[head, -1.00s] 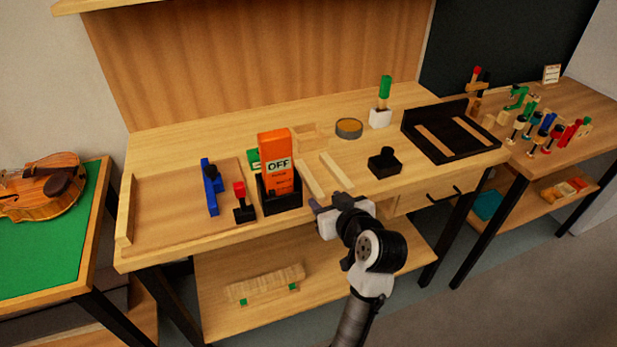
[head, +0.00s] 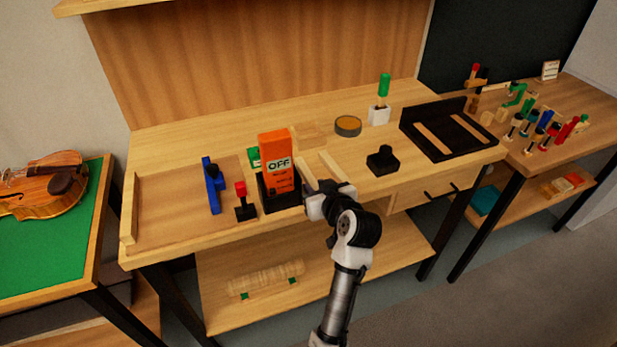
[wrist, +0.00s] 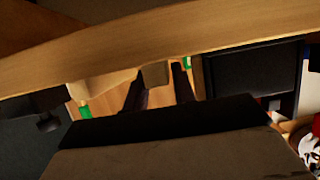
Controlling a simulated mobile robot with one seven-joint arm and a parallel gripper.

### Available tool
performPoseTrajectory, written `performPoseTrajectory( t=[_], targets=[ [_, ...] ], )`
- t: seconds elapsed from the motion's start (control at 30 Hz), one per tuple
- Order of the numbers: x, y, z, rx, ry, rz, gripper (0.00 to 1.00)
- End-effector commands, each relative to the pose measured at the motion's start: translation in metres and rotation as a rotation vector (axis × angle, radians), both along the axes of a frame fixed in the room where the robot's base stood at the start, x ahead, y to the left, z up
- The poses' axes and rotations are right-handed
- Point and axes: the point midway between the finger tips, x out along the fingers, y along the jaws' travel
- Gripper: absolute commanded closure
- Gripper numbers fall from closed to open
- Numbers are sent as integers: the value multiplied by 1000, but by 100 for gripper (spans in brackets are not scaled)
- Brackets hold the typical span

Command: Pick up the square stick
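Two pale wooden sticks lie side by side on the bench, right of the orange box: a left stick (head: 310,171) and a right stick (head: 332,164). I cannot tell from their shape which is the square one. My gripper (head: 316,188) is at the bench's front edge, by the near ends of the sticks, and partly covers them. In the wrist view two dark fingers (wrist: 160,88) stand apart, with a pale end (wrist: 155,74) beyond them; I see nothing held. Contact with a stick cannot be made out.
The orange box (head: 279,165) in its black holder stands close left of my gripper. A red-topped black tool (head: 244,203) and a blue tool (head: 212,187) lie farther left. A black block (head: 382,160) sits to the right. The bench's front edge is close below my gripper.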

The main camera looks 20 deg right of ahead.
Motion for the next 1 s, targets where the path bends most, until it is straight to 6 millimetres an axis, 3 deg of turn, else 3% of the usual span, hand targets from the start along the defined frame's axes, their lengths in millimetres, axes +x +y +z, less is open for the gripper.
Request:
performPoseTrajectory(
  t=[0.03,0.2,0.63,0.77,1.0],
  targets=[
    [0,0,0,0,0,0,81],
    [0,0,0,0,0,0,100],
    [0,0,12,-2,-3,1,100],
    [0,0,32,-4,-6,0,100],
    [0,-1,95,-5,-9,-1,100]
  ],
)
